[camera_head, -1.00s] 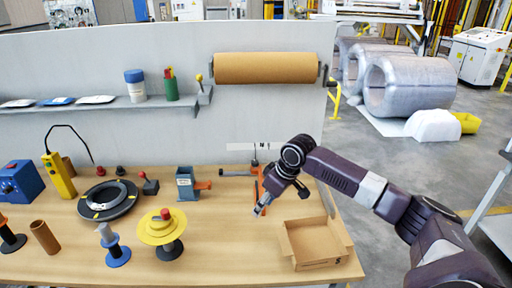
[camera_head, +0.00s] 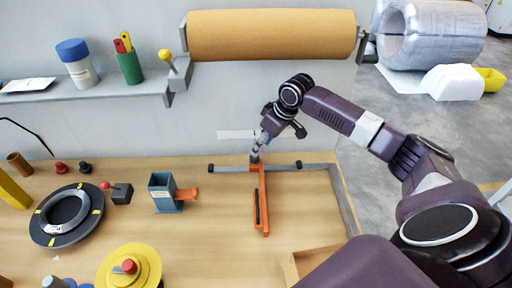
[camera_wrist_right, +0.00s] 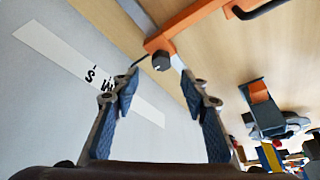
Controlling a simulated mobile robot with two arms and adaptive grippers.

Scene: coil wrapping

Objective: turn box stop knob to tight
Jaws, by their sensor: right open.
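The box stop (camera_head: 262,205) is an orange bar on a grey rail (camera_head: 315,167) at the back of the table. Its knob (camera_wrist_right: 161,61) is small and black, on the orange part in the right wrist view. In the head view I cannot make the knob out clearly behind my gripper. My right gripper (camera_head: 256,150) points down at the rail end of the box stop. In the right wrist view my right gripper (camera_wrist_right: 160,85) is open, its blue-padded fingers apart, with the knob framed in the gap near the tips. Contact cannot be told. My left gripper is out of view.
A cardboard box (camera_head: 293,268) is at the front right, partly hidden by my arm. A grey-blue holder with an orange tab (camera_head: 163,195) stands left of the box stop. A label strip (camera_head: 235,134) is on the wall behind. The table between is clear.

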